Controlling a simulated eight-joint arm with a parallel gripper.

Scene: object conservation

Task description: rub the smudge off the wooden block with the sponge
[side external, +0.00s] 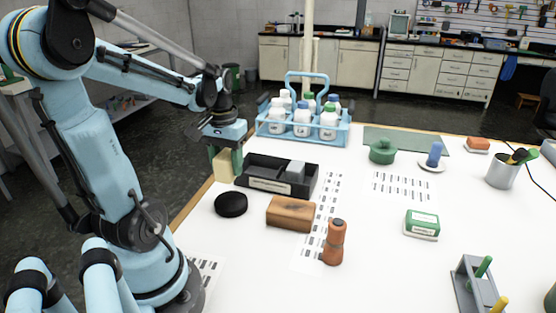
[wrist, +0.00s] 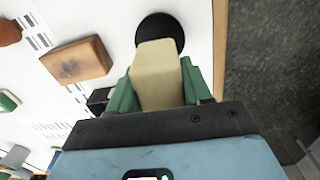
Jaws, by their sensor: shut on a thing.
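The wooden block (side external: 290,213) lies on the white table in front of the black tray. In the wrist view the wooden block (wrist: 88,54) is at upper left, with a dark smudge (wrist: 69,69) on its top face. My gripper (side external: 227,150) is at the table's left edge, behind and left of the block. It is shut on the cream sponge (side external: 223,166), which points down between green fingers and is apart from the block. In the wrist view the sponge (wrist: 156,75) fills the space between the fingers of my gripper (wrist: 155,92).
A black disc (side external: 231,204) lies left of the block. The black tray (side external: 254,182) holds a grey piece. An orange-brown peg-like piece (side external: 334,243) stands right of the block. A blue bottle carrier (side external: 303,133) stands behind.

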